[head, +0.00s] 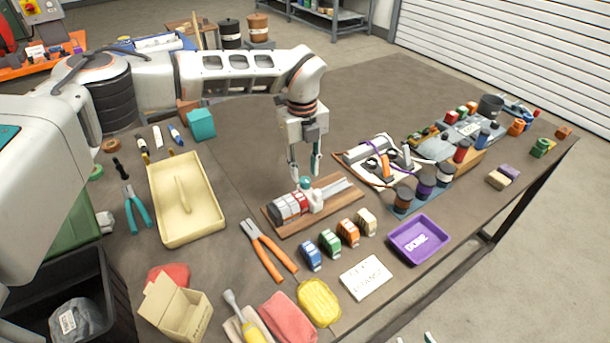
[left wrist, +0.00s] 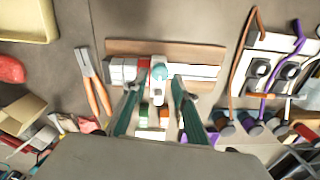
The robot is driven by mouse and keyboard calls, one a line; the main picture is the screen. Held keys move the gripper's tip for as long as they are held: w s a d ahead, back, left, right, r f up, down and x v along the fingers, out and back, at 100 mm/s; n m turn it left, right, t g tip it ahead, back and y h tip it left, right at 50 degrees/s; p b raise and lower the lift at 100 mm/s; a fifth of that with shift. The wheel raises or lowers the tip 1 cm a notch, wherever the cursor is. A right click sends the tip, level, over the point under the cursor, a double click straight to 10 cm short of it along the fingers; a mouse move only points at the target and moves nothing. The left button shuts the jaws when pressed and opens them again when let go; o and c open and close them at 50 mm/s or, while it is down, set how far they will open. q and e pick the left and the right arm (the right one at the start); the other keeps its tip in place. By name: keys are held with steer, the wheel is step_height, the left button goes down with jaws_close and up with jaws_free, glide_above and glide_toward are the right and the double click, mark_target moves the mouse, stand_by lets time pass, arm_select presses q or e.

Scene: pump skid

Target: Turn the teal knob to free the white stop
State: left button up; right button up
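The teal knob (head: 306,183) sits on top of the white stop (head: 316,200), on a rail fixed to a wooden board (head: 345,204). To the left of the stop, several grey and red-and-white modules (head: 290,206) sit on the rail. My left gripper (head: 305,174) points down over the knob, fingers apart and empty. In the left wrist view the knob (left wrist: 159,73) lies just beyond and between the open fingertips (left wrist: 153,86); contact cannot be told. Two small pale tips at the bottom edge look like my right gripper (head: 414,338), spread apart; the rest is out of view.
Orange-handled pliers (head: 267,250) and several coloured modules (head: 330,241) lie in front of the board. A purple tray (head: 418,239) is to the right, a cream tray (head: 185,200) to the left. A wiring board (head: 380,163) stands behind right. Bare mat lies behind the rail.

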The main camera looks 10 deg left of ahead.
mark_target(304, 181)
arm_select(q)
step_height(304, 181, up, 9)
stand_by(0.3)
steer(key=shift+s, duration=0.15)
